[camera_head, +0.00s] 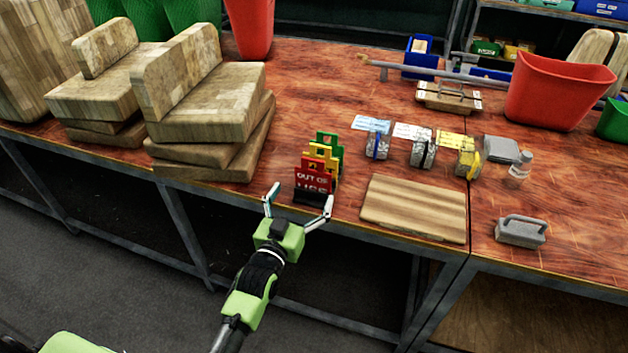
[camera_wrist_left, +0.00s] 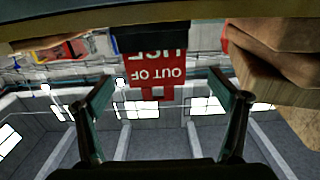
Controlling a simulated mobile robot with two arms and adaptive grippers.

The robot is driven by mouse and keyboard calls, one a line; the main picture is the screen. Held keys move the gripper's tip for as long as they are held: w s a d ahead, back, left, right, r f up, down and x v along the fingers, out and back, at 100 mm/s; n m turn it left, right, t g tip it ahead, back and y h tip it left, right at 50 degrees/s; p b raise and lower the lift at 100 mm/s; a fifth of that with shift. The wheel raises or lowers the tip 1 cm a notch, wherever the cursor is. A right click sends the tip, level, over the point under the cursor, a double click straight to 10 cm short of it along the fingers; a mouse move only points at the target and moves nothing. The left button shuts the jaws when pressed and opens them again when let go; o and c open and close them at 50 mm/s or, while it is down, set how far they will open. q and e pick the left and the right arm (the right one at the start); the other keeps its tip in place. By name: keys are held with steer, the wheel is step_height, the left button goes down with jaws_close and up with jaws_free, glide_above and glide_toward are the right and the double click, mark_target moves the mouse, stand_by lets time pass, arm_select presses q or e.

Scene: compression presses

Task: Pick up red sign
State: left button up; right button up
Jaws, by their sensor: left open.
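The red sign (camera_head: 313,177) with white "OUT OF USE" lettering stands upright in a black holder (camera_head: 312,198) near the front edge of the workbench. Yellow (camera_head: 322,155) and green (camera_head: 331,146) signs stand right behind it. My left gripper (camera_head: 298,208) is open in front of the red sign, with one finger to each side. In the left wrist view the red sign (camera_wrist_left: 157,73) appears upside down, between the two open fingers (camera_wrist_left: 163,90) and apart from them. My right gripper is in neither view.
Stacked wooden blocks (camera_head: 205,105) stand left of the signs. A wooden board (camera_head: 415,208) lies to the right. Tape rolls (camera_head: 423,151), a bottle (camera_head: 520,166) and a grey handled block (camera_head: 521,230) are further right. A red bin (camera_head: 556,92) stands behind them.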

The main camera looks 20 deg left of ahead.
mark_target(312, 182)
arm_select(q)
steer(key=shift+w+d+r, duration=0.15)
steer(key=shift+w, duration=0.8)
steer(key=w, duration=0.4)
steer(key=shift+w+d+p, duration=0.15)
steer(key=shift+d+p, duration=0.2)
steer(key=shift+p, duration=0.05)
steer(key=c, duration=1.2)
